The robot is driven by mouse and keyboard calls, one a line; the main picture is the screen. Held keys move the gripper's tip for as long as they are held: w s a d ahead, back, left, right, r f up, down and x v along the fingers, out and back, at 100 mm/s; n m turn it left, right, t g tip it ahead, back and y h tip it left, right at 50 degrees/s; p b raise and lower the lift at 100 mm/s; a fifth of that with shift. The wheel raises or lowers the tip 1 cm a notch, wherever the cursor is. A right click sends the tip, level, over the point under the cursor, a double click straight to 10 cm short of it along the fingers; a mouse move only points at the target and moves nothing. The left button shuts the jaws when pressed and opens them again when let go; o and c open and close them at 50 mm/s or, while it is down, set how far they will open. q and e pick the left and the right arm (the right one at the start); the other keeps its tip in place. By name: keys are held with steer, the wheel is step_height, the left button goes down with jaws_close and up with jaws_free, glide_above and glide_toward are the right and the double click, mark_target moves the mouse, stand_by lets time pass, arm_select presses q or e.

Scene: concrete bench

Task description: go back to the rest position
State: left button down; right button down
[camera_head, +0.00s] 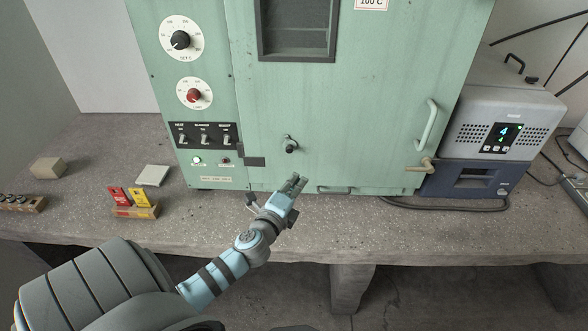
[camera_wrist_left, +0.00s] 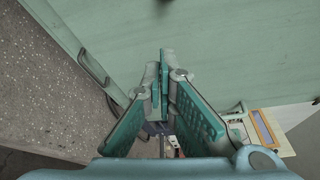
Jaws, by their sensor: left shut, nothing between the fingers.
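My left gripper (camera_head: 297,184) is shut and empty. It is in front of the lower part of the green oven-like cabinet (camera_head: 340,120), above the front of the concrete bench, below a small dark knob (camera_head: 290,147). In the left wrist view the fingers of my left gripper (camera_wrist_left: 162,90) meet, with the green panel (camera_wrist_left: 230,45) filling much of the picture behind them. My right gripper is in neither view.
The bench (camera_head: 390,228) has free room along its front. A red and yellow item holder (camera_head: 135,211), a white block (camera_head: 152,175) and a tan block (camera_head: 48,167) lie at left. A grey and blue instrument (camera_head: 490,130) stands at right. A handle (camera_head: 427,125) juts from the cabinet.

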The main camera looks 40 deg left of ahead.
arm_select(q)
steer(key=shift+s+d, duration=0.2)
steer(key=shift+s, duration=0.2)
